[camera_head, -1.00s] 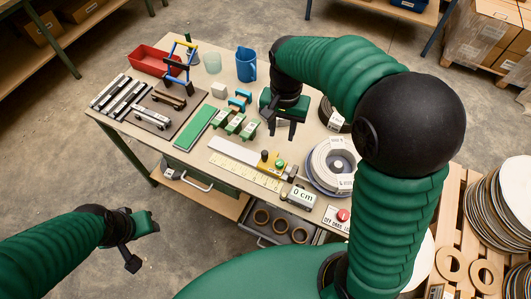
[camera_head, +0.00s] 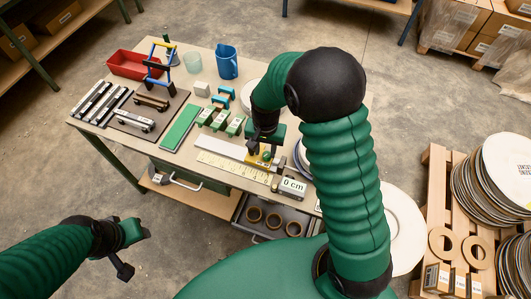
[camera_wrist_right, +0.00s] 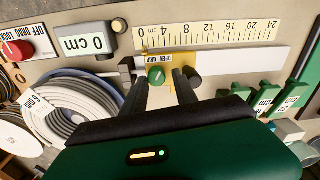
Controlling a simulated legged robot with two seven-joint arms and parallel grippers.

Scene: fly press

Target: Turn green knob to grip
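The green knob (camera_wrist_right: 156,75) sits on a yellow block (camera_wrist_right: 152,61) marked OPEN and GRIP, at the zero end of a ruler. It shows small in the head view (camera_head: 267,156). My right gripper (camera_wrist_right: 160,78) is open, its two dark fingers pointing at the block. In the wrist view the knob appears between the fingertips; I cannot tell whether they touch it. In the head view my right gripper (camera_head: 264,142) is over the block. My left gripper (camera_head: 128,250) hangs left of the table; its finger opening is unclear.
A 0 cm display (camera_wrist_right: 87,43) and a red DRAG LOCK button (camera_wrist_right: 16,50) stand beside the block. Coiled rings (camera_wrist_right: 75,100) lie close by. Green labelled blocks (camera_head: 220,121), a blue jug (camera_head: 227,63) and a red bin (camera_head: 127,66) are further off.

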